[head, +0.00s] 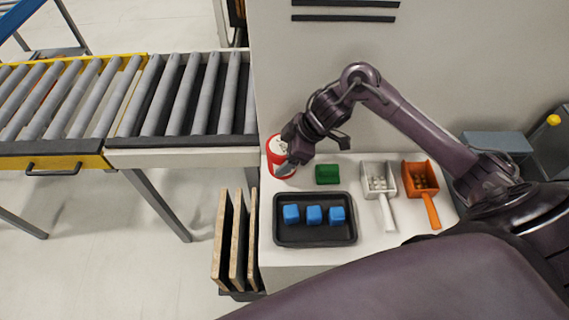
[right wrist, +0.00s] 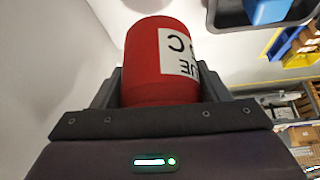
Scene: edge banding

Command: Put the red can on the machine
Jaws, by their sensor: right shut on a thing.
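The red can (head: 275,163) with a white label stands at the left end of the white machine ledge (head: 385,232), close to the roller conveyor. My right gripper (head: 288,162) reaches it from the right and covers part of it. In the right wrist view the red can (right wrist: 160,62) sits between the two fingers of my right gripper (right wrist: 160,88), which is shut on it. Whether the can's base touches the ledge is hard to tell. My left gripper is not in view.
On the ledge are a black tray (head: 315,240) with blue cubes, a green block (head: 327,174), a white scoop (head: 379,180) and an orange scoop (head: 421,178). A roller conveyor (head: 180,95) stands left. Boards (head: 237,245) stand below the ledge's left side.

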